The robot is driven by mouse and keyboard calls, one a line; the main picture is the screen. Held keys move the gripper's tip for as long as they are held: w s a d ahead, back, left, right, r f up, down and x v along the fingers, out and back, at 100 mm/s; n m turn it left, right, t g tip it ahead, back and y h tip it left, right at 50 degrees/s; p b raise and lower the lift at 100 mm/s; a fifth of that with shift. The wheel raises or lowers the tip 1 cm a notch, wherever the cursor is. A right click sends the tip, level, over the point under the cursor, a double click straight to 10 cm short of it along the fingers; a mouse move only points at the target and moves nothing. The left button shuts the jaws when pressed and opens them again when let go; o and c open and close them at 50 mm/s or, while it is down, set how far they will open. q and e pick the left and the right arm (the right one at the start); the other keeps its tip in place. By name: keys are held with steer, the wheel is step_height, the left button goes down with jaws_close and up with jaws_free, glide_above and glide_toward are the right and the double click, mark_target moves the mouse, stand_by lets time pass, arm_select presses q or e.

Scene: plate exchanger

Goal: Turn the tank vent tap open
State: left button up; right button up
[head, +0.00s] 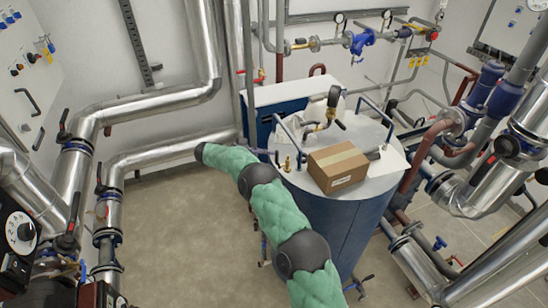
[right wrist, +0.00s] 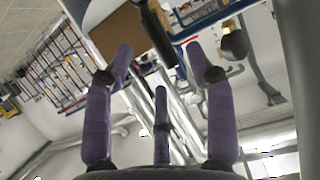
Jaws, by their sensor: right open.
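The blue tank (head: 330,225) stands in the middle of the head view with a pale round lid. A brass fitting with an upright black handle (head: 333,97) rises at the back of the lid. A smaller brass fitting (head: 287,163) stands near the lid's left edge; I cannot tell which is the vent tap. My right gripper (head: 272,155) is at the lid's left edge, small and partly hidden. In the right wrist view its purple fingers (right wrist: 163,75) are spread and empty. A black bar-like part (right wrist: 155,32) shows beyond them; contact is not visible. My left gripper is not in view.
A cardboard box (head: 338,166) sits on the lid and also shows in the right wrist view (right wrist: 122,32). Blue handrails (head: 372,104) edge the lid. Silver pipes (head: 160,106) run at left, with more pipework at right. The floor left of the tank is clear.

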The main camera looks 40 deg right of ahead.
steer(key=v, duration=0.6)
steer(key=shift+a, duration=0.1)
stand_by(0.3)
